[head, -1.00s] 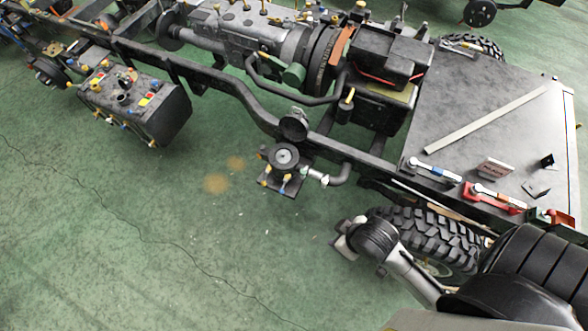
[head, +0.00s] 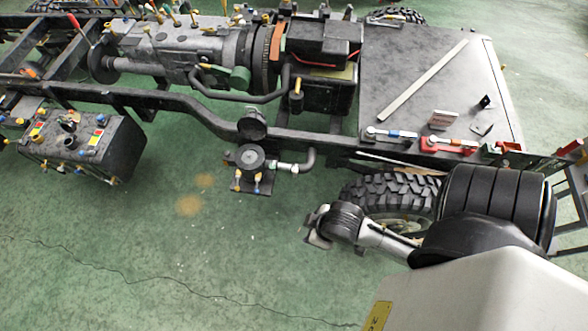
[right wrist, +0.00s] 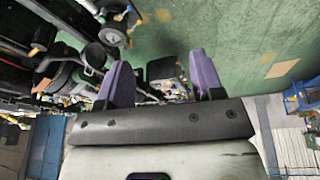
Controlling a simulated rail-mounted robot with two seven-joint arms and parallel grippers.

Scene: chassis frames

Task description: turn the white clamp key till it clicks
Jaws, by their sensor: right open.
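A dark round canister (head: 250,160) on a small plate with yellow-tipped fittings sits beside the chassis rail in the head view. A short pipe joins it on the right, with a small whitish clamp (head: 288,167) around it. The clamp's key is too small to tell apart. My right gripper (head: 318,228) is below and slightly right of the clamp, apart from it. In the right wrist view its two purple fingers (right wrist: 160,70) are spread with nothing held between them. My left gripper is not in view.
The chassis rail (head: 180,103) runs across behind the canister. A knobbly tyre (head: 385,192) is close to my right arm. A grey deck (head: 420,85) holds a straight bar and several tools. Green floor (head: 150,250) is clear left of the gripper.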

